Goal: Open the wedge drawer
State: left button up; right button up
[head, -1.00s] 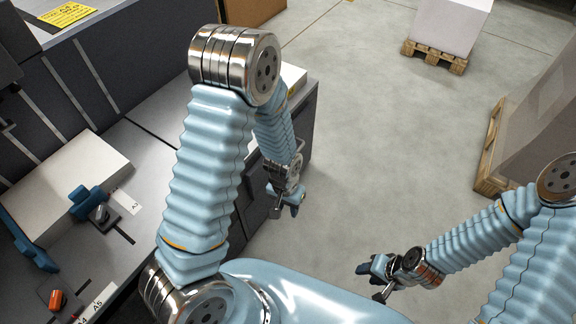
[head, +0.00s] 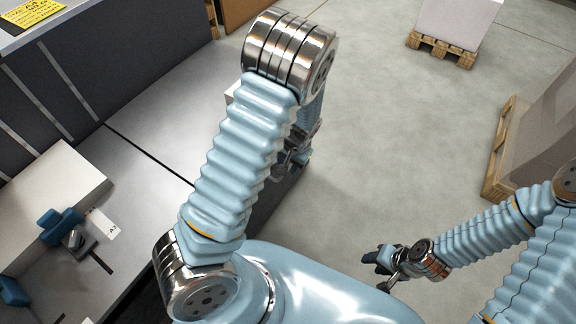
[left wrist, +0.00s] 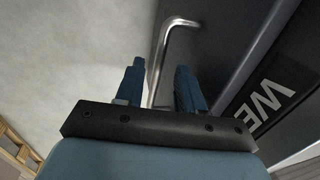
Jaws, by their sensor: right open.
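The wedge drawer's dark front (left wrist: 228,45) fills the right of the left wrist view, with a label starting "WE" (left wrist: 270,95). Its bent metal bar handle (left wrist: 165,50) reaches down between the blue fingers of my left gripper (left wrist: 158,78). The fingers are apart, with gaps beside the bar, so they are around it and not clamped. In the head view my left gripper (head: 288,165) is by the cabinet's front edge, partly hidden by my arm. The drawer front is hardly visible there. My right gripper (head: 380,262) is open and empty over the floor.
The grey worktop (head: 150,115) carries a pale block (head: 50,200), blue clamps (head: 58,228) and a label marked A3 (head: 103,224). Loaded pallets stand at the back (head: 440,50) and at the right (head: 495,180). The floor (head: 390,140) between is clear.

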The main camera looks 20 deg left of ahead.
pick_arm(q)
jog(key=shift+a+f, duration=0.15)
jog(key=shift+f, duration=0.55)
grip_shut()
